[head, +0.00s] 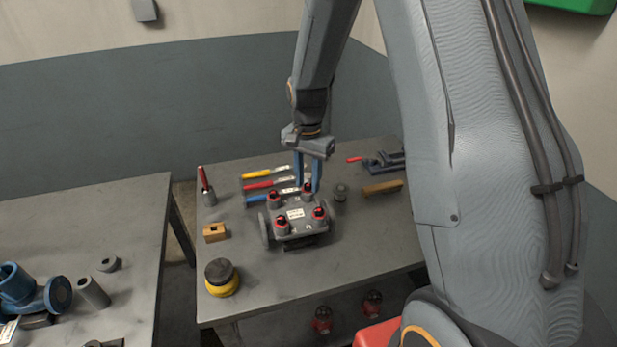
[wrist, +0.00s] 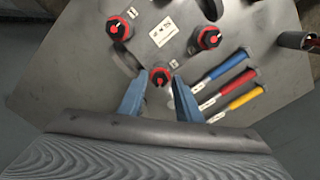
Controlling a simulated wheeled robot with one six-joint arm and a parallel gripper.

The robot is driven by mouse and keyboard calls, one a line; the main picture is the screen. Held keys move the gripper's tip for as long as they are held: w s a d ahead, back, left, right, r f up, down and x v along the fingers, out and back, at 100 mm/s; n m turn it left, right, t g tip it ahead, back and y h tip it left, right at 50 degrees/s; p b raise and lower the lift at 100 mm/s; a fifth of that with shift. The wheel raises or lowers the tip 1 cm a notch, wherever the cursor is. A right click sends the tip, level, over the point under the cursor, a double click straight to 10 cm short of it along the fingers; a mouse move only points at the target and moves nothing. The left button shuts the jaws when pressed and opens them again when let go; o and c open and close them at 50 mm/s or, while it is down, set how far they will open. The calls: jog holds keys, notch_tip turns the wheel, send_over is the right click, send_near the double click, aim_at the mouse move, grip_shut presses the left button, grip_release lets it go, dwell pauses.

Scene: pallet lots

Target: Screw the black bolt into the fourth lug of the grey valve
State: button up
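The grey valve (head: 297,214) lies on the middle table, with a white label on top and lugs at its corners. Black bolts with red collars stand upright in the lugs. My gripper (head: 308,190) points down over the back right lug, its two blue fingers on either side of the black bolt (head: 307,184) there. In the wrist view that bolt (wrist: 160,76) shows between the fingertips (wrist: 158,82), which look apart from it. How deep the bolt sits is hidden. Other bolts show at the back left (head: 275,195), front left (head: 282,221) and front right (head: 319,212).
Blue, red (head: 270,183) and yellow-handled tools lie behind the valve. A yellow and black round part (head: 221,278) is at front left. The table's front right is clear.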

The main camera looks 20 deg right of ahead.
jog(key=n, duration=0.3)
jog(key=shift+n+p, duration=0.3)
jog(key=shift+n, duration=0.1)
jog(key=n, duration=0.3)
jog(key=shift+n, duration=0.4)
grip_shut()
jog(key=m, duration=1.8)
jog(key=shift+f, duration=0.1)
jog(key=m, duration=0.6)
